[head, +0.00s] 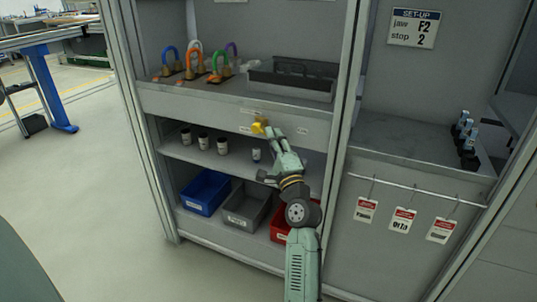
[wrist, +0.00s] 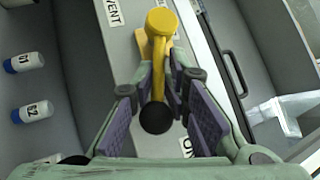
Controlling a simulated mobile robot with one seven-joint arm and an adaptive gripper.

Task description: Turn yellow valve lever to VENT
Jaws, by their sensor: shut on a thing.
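The yellow valve lever (wrist: 158,55) has a round yellow hub at the top of the wrist view and a black knob (wrist: 156,118) at its near end. It also shows small in the head view (head: 259,127), on the front panel below the upper shelf. My gripper (wrist: 158,86) is shut on the lever, with a finger on each side of its shaft; it also shows in the head view (head: 268,134). A label reading VENT (wrist: 110,14) is left of the hub in the wrist view. Another label (wrist: 187,147), partly hidden by a finger, lies near the knob.
Several small vials (head: 203,141) stand on the shelf below the panel. Blue (head: 205,193), grey (head: 246,207) and red (head: 283,224) bins sit lower. Coloured padlocks (head: 193,64) and a dark tray (head: 292,80) are on the shelf above. Tags (head: 403,220) hang at the right.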

